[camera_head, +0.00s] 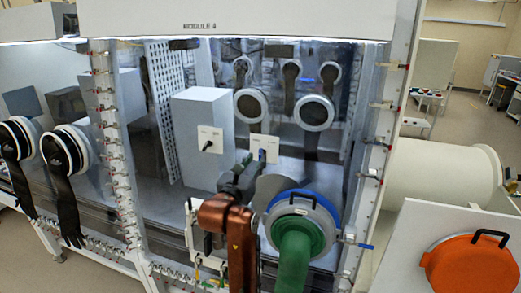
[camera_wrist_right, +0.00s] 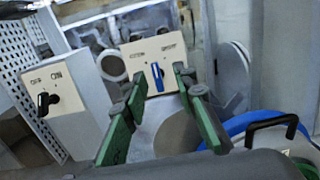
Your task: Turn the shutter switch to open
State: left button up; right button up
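The shutter switch is a cream plate (camera_wrist_right: 135,60) with a blue handle (camera_wrist_right: 157,76) and a small label on each side of its top, too blurred to read surely. In the wrist view the handle points roughly up, leaning slightly left. In the head view the plate (camera_head: 271,145) sits right of the grey box, partly behind my gripper. My right gripper (camera_head: 245,172) is open in front of it. In the wrist view its green fingers (camera_wrist_right: 160,77) are on either side of the blue handle; contact cannot be told. My left gripper is not in view.
A grey box (camera_head: 202,108) carries another switch plate (camera_wrist_right: 52,88) with a black handle, marked OFF and ON. A blue-rimmed round cover (camera_head: 323,200) with a black handle is close at the right. Black gloves hang at left; an orange cover (camera_head: 468,265) is at far right.

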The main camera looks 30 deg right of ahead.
aim_at(260, 151)
jog(key=x, duration=0.2)
jog(key=p+x, duration=0.1)
jog(key=x, duration=0.2)
jog(key=p+x, duration=0.1)
jog(key=x, duration=0.1)
jog(key=shift+w, duration=0.5)
jog(key=shift+f, duration=0.1)
jog(key=shift+c, duration=0.2)
grip_shut()
jog(key=shift+y, duration=0.3)
